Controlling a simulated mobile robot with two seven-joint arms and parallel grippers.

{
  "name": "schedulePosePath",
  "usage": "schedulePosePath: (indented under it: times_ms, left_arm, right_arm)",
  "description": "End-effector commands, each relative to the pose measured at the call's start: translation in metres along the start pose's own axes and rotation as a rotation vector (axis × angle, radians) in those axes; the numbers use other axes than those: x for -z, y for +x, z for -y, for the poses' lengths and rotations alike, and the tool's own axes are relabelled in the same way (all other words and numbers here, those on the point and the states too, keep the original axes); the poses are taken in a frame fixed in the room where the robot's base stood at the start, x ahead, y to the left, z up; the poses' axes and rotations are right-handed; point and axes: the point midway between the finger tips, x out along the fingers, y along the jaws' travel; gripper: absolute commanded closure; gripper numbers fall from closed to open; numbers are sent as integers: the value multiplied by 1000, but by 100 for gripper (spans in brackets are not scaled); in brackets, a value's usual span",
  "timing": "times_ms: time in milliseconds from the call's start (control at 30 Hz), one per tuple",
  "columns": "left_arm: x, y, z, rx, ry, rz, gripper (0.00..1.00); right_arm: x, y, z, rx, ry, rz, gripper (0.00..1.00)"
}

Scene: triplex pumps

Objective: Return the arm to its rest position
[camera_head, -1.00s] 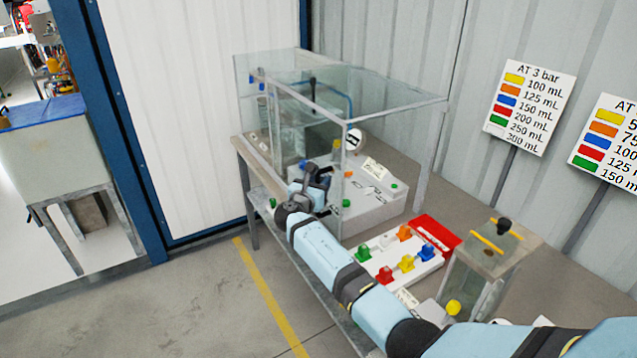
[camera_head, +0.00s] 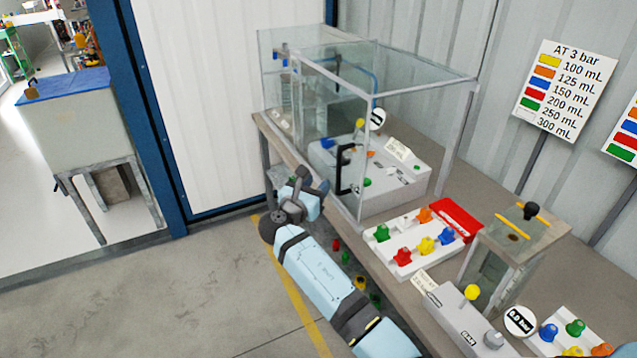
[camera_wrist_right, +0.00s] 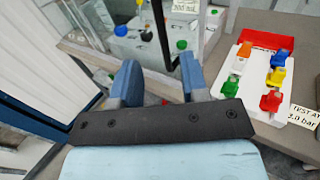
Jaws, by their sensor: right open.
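My right arm reaches in from the bottom of the head view, with its right gripper (camera_head: 308,185) just left of the table's front edge, beside the glass enclosure (camera_head: 420,88). The right wrist view also shows the gripper (camera_wrist_right: 160,75), its two fingers well apart with nothing between them. The black door handle (camera_head: 343,170) of the enclosure stands a short way right of the gripper, apart from it. My left gripper does not show in either view.
The table (camera_head: 405,293) carries a white tray of coloured nozzles (camera_head: 403,258), a red box (camera_head: 455,220), a glass tank (camera_head: 480,270) and a grey gauge box (camera_head: 455,318). Several coloured pieces show below the table edge. A blue-topped tank (camera_head: 75,125) stands left. Floor between is clear.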

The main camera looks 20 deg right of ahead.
Motion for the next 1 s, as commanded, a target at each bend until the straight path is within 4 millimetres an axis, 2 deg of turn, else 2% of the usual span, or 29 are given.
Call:
schedulePosePath:
  times_ms: [367,467,567,700,800,900,1000]
  left_arm:
    - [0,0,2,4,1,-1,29]
    - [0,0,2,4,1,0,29]
    - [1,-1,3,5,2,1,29]
    - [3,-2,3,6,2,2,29]
    - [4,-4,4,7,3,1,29]
    - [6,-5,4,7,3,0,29]
    - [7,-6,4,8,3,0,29]
  right_arm:
    - [4,0,1,-5,8,-8,59]
    - [28,-6,10,-42,78,-66,59]
    - [77,-21,30,-106,244,-200,59]
    - [157,-66,74,-165,631,-498,59]
    - [199,-107,108,-137,937,-727,59]
    - [227,-151,145,-47,1252,-951,59]
    - [240,-196,183,105,1565,-1159,59]
